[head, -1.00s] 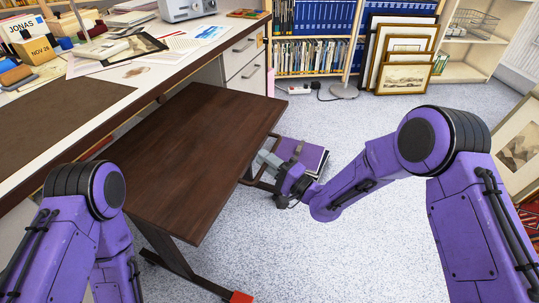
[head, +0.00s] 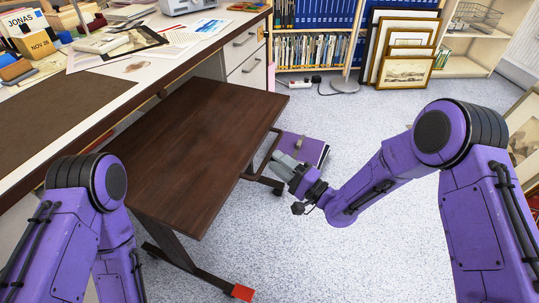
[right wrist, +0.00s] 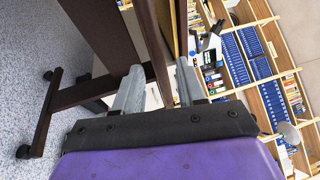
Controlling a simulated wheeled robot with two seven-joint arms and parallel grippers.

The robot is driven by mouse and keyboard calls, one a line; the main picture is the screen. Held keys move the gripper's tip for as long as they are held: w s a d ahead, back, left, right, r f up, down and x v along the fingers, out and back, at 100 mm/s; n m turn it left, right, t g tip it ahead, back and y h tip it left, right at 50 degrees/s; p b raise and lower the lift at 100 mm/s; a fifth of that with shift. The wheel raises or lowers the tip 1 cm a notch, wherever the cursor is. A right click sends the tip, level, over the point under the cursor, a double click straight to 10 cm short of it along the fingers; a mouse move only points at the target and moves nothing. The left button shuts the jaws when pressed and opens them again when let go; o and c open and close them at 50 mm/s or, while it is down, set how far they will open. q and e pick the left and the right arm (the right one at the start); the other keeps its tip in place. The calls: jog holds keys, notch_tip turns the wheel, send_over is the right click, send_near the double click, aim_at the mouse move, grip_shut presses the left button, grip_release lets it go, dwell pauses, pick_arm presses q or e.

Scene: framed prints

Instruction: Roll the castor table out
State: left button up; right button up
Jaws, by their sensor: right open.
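The castor table (head: 200,140) has a dark brown top and stands beside the white desk, its left part close to the desk's edge. A dark loop handle (head: 262,153) sticks out from its right side. My right gripper (head: 283,163) is open at the outer side of this handle. In the right wrist view a dark bar shows between the spread fingers of my right gripper (right wrist: 158,82); I cannot tell whether they touch it. The table's foot bar and castors (right wrist: 24,150) show at left there. My left arm is at the lower left; its gripper is out of sight.
The desk (head: 90,110) with papers and boxes runs along the left. Framed prints (head: 405,60) lean on the shelves at the back. The speckled floor right of the table is open.

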jog(key=v, duration=0.6)
jog(key=shift+s+d, duration=0.15)
